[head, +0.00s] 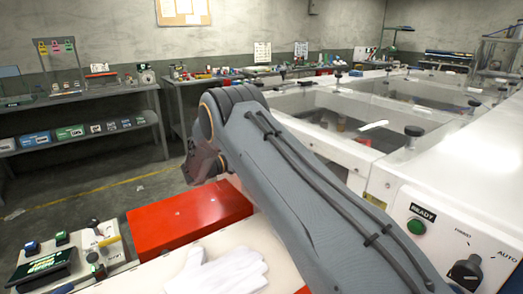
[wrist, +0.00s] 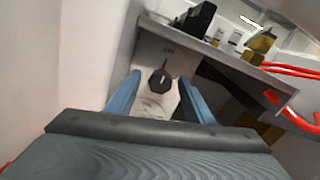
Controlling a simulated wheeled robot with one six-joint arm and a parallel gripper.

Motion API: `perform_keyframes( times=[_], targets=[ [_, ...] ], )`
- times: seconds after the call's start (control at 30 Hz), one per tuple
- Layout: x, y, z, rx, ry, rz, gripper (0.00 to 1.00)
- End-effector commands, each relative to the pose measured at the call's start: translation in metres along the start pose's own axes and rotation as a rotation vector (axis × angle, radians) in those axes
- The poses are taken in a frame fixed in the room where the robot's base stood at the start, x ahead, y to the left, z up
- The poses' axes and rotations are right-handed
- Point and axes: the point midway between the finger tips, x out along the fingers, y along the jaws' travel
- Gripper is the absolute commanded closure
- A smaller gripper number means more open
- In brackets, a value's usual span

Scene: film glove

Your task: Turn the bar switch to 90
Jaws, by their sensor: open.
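In the wrist view a black bar switch (wrist: 160,82) sits on a pale plate, with a short label above it and a thin red mark at its upper right. A light line on its face stands nearly upright; I cannot read an angle. My gripper (wrist: 159,101) is open, its two blue fingers apart to the left and right of the switch in the picture. Nothing shows between the fingertips but the plate and switch; I cannot tell the remaining distance or any contact. In the head view my arm hides this switch and the fingers.
A grey shelf edge (wrist: 215,52) with bottles runs beside the plate in the wrist view; red tubes lie right. In the head view a red box (head: 190,217) and white glove (head: 222,272) lie below my arm. Another black knob (head: 466,271) is on the right panel, below the green button (head: 416,227).

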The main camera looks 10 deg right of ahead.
Motion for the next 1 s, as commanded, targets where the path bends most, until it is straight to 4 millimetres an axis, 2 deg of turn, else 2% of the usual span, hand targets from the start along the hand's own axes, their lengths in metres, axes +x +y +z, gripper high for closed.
perform_keyframes(
  times=[0.13, 0.43, 0.67, 0.7, 1.0],
  targets=[
    [0.0127, -0.0014, -0.0003, 0.0, 0.002, -0.003, 0.52],
    [0.0149, -0.0009, -0.0008, 0.0, 0.002, -0.002, 0.52],
    [0.0147, -0.0009, -0.0008, 0.0, 0.002, -0.002, 0.91],
    [0.0147, -0.0009, -0.0007, 0.0, 0.002, -0.002, 0.94],
    [0.0148, -0.0004, -0.0015, 0.043, 0.002, -0.002, 0.93]
  ],
)
